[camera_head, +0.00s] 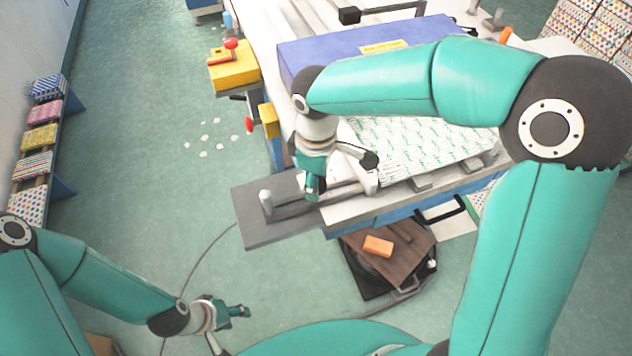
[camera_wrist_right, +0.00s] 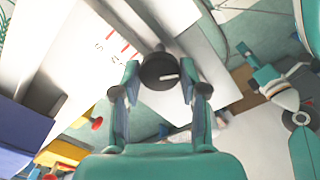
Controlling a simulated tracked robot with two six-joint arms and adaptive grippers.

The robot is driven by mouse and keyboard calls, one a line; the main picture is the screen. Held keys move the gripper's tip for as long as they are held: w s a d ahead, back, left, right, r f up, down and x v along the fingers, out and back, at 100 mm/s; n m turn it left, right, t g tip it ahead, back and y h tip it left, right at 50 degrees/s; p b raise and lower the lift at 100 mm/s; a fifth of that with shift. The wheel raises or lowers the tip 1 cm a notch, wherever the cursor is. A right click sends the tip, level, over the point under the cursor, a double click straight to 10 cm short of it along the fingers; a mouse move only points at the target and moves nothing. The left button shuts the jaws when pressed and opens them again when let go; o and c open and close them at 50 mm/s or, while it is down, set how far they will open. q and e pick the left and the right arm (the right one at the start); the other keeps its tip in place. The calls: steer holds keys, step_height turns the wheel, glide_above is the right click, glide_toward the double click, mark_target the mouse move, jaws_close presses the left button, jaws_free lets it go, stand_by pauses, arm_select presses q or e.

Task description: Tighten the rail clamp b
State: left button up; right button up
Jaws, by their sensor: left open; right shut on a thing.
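In the right wrist view, a dark round knob (camera_wrist_right: 158,72) with a white line on its face sits between the two fingers of my right gripper (camera_wrist_right: 159,78). I take it for the knob of rail clamp b; no label is readable. Red marks show on the pale plate beside it. In the head view, my right gripper (camera_head: 313,190) points down at the grey end plate (camera_head: 270,232) of the table, and the knob is hidden behind it. My left gripper (camera_head: 238,311) is open and empty, low over the floor at the lower left.
A pale upright post (camera_head: 266,200) stands on the end plate, left of my right gripper. A long blue-purple box (camera_head: 300,55) and patterned fabric (camera_head: 430,145) lie on the table. Yellow blocks (camera_head: 235,68) with red knobs are at its left edge. An orange block (camera_head: 378,246) lies below on a brown board.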

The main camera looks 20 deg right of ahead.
steer(key=m+b, duration=0.2)
steer(key=m, duration=0.4)
steer(key=shift+w, duration=0.1)
steer(key=m+b, duration=0.1)
steer(key=m, duration=0.4)
steer(key=shift+r, duration=0.1)
steer(key=shift+m, duration=0.3)
steer(key=o, duration=1.1)
steer(key=shift+o, duration=0.2)
step_height(320, 180, up, 12)
stand_by(0.3)
